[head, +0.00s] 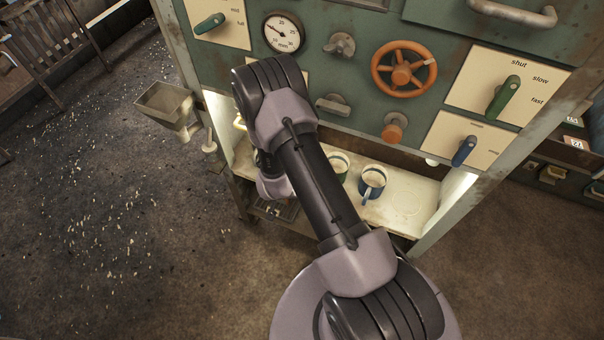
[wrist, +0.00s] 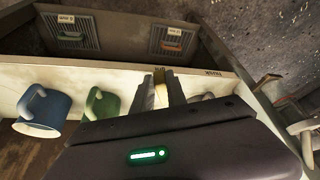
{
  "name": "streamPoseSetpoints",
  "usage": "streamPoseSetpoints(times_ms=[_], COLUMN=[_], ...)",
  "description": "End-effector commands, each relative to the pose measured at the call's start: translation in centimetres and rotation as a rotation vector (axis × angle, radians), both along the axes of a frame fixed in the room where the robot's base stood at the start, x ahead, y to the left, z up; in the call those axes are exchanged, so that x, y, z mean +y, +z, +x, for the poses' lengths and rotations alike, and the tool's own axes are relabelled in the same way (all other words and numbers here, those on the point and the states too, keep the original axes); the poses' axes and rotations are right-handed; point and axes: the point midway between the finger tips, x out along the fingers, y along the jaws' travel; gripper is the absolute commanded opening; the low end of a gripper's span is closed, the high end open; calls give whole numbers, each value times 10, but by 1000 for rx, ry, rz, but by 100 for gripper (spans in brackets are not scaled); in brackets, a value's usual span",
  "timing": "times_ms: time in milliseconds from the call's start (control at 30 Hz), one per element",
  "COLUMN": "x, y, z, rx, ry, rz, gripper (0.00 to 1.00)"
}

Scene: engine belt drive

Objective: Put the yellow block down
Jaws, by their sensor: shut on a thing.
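My gripper (wrist: 161,88) shows in the wrist view, its two fingers close together over the pale shelf. It is shut on the yellow block (wrist: 160,76), of which only a small yellowish strip shows between the fingers. The gripper body hides the rest of it. I cannot tell whether the block touches the shelf. In the head view my arm hides the gripper and the block, over the left part of the shelf.
On the shelf (head: 404,202) stand a blue mug (head: 372,184) and a green mug (head: 338,166), right of my arm. A panel with an orange wheel (head: 403,69) rises above. A hopper-like bin (head: 165,104) is at left. Bare shelf lies right of the blue mug.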

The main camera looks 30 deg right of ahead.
Motion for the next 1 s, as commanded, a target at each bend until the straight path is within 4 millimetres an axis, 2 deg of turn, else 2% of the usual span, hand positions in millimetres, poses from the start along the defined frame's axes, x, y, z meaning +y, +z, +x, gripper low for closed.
streamPoseSetpoints(times_ms=[33, 200, 433, 500, 667, 867, 1000], x=[-14, -54, -89, -88, -88, -88, -91], y=[-3, -1, 3, -15, -28, -72, -71], z=[13, 50, 83, 82, 82, 81, 85], rx=[-5, -3, -2, 1, 1, 2, 0], ry=[-6, -4, -5, 0, 1, 3, 2], rz=[0, 0, 2, 2, 1, 1, 0], gripper=[0, 0, 0, 0, 0, 0, 0])
